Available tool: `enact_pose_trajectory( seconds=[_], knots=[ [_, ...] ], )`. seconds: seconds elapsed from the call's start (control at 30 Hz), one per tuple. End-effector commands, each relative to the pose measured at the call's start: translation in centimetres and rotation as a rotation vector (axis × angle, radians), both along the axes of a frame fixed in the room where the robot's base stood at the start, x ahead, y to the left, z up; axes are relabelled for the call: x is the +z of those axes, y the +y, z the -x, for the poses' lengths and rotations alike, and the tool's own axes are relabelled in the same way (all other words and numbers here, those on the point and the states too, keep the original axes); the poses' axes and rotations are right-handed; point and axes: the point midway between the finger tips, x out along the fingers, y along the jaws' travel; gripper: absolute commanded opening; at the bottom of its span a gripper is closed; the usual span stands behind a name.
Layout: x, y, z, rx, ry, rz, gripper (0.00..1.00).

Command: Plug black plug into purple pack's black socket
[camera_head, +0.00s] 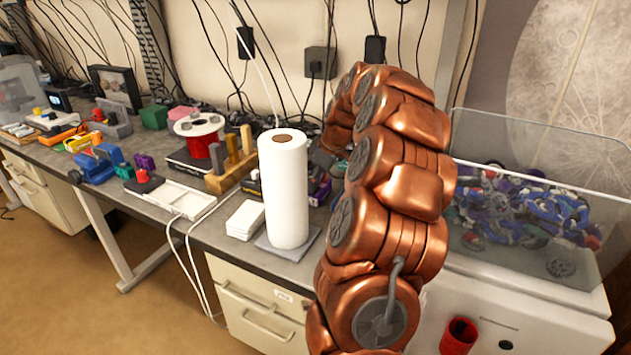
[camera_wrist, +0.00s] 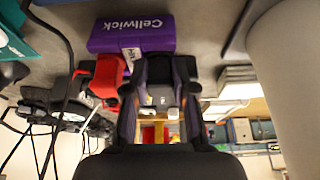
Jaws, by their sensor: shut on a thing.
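The purple pack (camera_wrist: 132,33), lettered "Cellwick", lies on the grey bench top in the wrist view, where its lettering reads upside down. In the head view a purple part of it (camera_head: 320,192) shows between the paper roll and my arm. A red connector (camera_wrist: 106,76) is beside the pack. My gripper (camera_wrist: 160,85) is shut on a small dark thing (camera_wrist: 160,70), apparently the black plug, close to the pack's near side. Whether plug and pack touch I cannot tell. The pack's black socket is not clearly visible. In the head view my arm hides the gripper.
A paper towel roll (camera_head: 285,190) stands close beside the pack and fills the wrist view's right side (camera_wrist: 290,70). Black cables (camera_wrist: 62,90) lie on the left there. A clear bin of coiled parts (camera_head: 600,225) stands right of my arm.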

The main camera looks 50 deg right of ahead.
Motion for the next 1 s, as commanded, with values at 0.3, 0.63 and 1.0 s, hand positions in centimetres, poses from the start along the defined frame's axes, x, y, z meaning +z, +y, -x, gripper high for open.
enact_pose_trajectory(
  seconds=[0.3, 0.63, 1.0],
  knots=[
    [-0.08, 0.0, -0.02, 0.0, -0.001, 0.0, 0.0],
    [-0.24, 0.04, -0.03, 0.001, 0.0, -0.001, 0.0],
    [-0.26, 0.03, -0.02, 0.0, 0.001, -0.001, 0.31]
  ],
)
